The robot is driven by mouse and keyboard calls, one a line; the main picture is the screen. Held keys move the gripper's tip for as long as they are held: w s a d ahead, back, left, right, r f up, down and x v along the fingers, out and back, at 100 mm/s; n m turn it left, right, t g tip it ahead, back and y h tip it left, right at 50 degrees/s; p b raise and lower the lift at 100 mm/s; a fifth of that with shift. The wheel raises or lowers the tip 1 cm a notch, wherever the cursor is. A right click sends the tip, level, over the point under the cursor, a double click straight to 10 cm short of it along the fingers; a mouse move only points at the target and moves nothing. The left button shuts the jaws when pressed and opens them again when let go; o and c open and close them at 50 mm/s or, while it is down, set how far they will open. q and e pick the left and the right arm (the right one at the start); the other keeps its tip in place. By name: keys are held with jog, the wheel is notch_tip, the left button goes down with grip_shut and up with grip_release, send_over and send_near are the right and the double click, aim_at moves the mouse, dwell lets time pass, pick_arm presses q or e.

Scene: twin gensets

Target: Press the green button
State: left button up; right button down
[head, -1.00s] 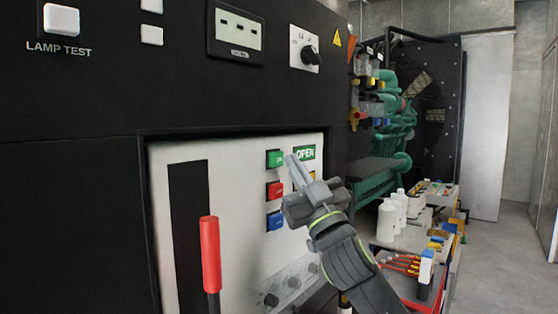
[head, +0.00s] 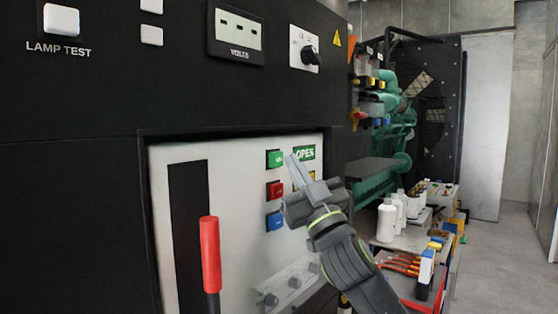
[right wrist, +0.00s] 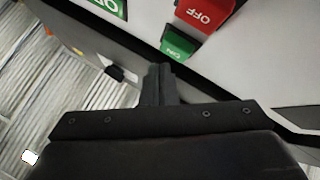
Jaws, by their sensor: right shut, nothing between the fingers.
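The green button (head: 274,158) is the top one of a column on the pale recessed panel (head: 238,170). A red button (head: 274,190) and a blue button (head: 275,221) sit below it. My right gripper (head: 291,158) is shut and empty, its fingertips just right of the green button in the head view. In the right wrist view the shut fingers (right wrist: 158,68) point toward the green button (right wrist: 180,47), with the red OFF button (right wrist: 206,12) beyond it. I cannot tell the remaining gap; no contact is visible. My left gripper is out of view.
A green OPEN sign (head: 305,153) is right of the green button. A red-handled lever (head: 210,254) sticks out at the panel's left. A cart with white bottles (head: 388,220) and tools stands at the right. Floor (head: 500,265) is clear beyond it.

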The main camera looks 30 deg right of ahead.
jog(key=shift+w+a, duration=0.1)
jog(key=shift+w, duration=0.05)
jog(key=shift+w+a, duration=0.1)
jog(key=shift+w, duration=0.15)
jog(key=shift+w+a, duration=0.15)
jog(key=shift+w, duration=0.25)
dwell(0.8)
dwell(0.3)
jog(key=shift+s+d, duration=0.3)
jog(key=shift+s, duration=0.45)
